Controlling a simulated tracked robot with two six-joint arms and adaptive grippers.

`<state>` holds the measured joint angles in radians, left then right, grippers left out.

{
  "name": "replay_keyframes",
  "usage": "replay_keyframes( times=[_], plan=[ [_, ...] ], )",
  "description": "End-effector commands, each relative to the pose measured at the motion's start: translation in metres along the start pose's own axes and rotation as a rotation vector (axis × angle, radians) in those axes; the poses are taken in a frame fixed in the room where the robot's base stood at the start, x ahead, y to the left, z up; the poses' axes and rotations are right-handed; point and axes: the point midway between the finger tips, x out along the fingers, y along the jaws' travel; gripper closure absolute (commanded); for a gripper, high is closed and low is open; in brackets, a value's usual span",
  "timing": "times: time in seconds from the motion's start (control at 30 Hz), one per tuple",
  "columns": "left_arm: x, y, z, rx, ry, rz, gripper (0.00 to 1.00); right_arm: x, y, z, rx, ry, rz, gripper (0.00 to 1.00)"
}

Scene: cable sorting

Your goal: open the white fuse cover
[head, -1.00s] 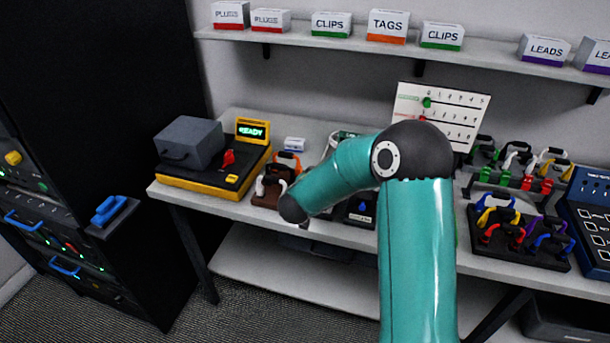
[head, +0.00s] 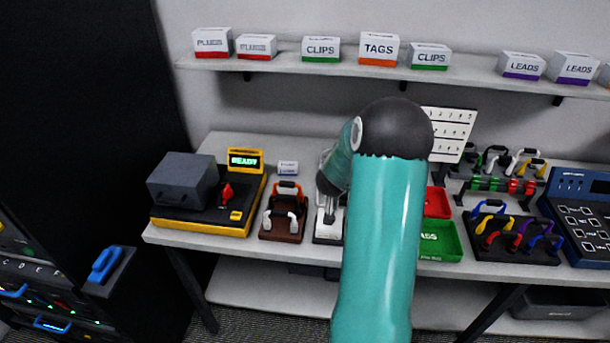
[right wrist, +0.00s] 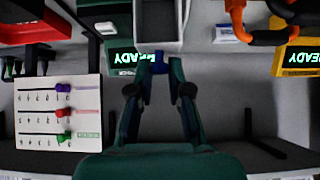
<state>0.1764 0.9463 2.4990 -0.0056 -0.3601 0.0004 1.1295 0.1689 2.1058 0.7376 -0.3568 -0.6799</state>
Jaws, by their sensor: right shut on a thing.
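My right gripper (right wrist: 158,66) is shut on a small blue piece (right wrist: 158,61) in the right wrist view. The piece sits at the edge of a pale box-like part, which looks like the white fuse cover (right wrist: 158,22). A green READY display (right wrist: 124,57) is beside it, partly hidden by a finger. In the head view my right arm reaches down over the white fuse cover (head: 323,230), on a dark unit between the brown cable holder and the green tray. The arm hides much of this unit, so I cannot tell the cover's angle. My left gripper is not in view.
The brown holder (head: 268,226) with orange and white cables stands close left. The yellow-edged tester (head: 190,225) is farther left. Red (head: 437,203) and green (head: 440,241) trays are on the right. The white slider board (right wrist: 58,110) stands behind; a shelf of boxes hangs above.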

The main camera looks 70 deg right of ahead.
Motion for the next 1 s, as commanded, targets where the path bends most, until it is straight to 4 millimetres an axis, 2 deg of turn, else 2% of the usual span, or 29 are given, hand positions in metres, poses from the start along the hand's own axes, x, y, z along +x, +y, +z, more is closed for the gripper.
replay_keyframes(
  times=[0.03,0.17,0.6,0.63,0.77,0.8,1.0],
  plan=[
    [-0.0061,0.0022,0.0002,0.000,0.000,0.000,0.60,-0.0012,0.0071,-0.0069,0.005,-0.005,0.009,1.00],
    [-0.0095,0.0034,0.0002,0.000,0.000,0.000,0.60,0.0015,0.0114,-0.0057,0.005,-0.033,0.008,1.00],
    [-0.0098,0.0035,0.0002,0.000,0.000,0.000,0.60,0.0032,0.0061,-0.0036,-0.002,-0.046,0.001,1.00],
    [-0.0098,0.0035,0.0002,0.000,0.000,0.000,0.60,0.0032,0.0059,-0.0036,-0.003,-0.046,0.001,0.81],
    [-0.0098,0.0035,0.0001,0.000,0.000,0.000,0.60,0.0032,0.0054,-0.0026,-0.003,-0.048,0.000,0.59],
    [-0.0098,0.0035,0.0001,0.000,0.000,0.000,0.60,0.0032,0.0054,-0.0023,-0.003,-0.049,0.000,0.56],
    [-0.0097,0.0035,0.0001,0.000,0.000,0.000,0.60,0.0033,0.0054,-0.0013,-0.002,-0.051,-0.001,0.56]
  ],
)
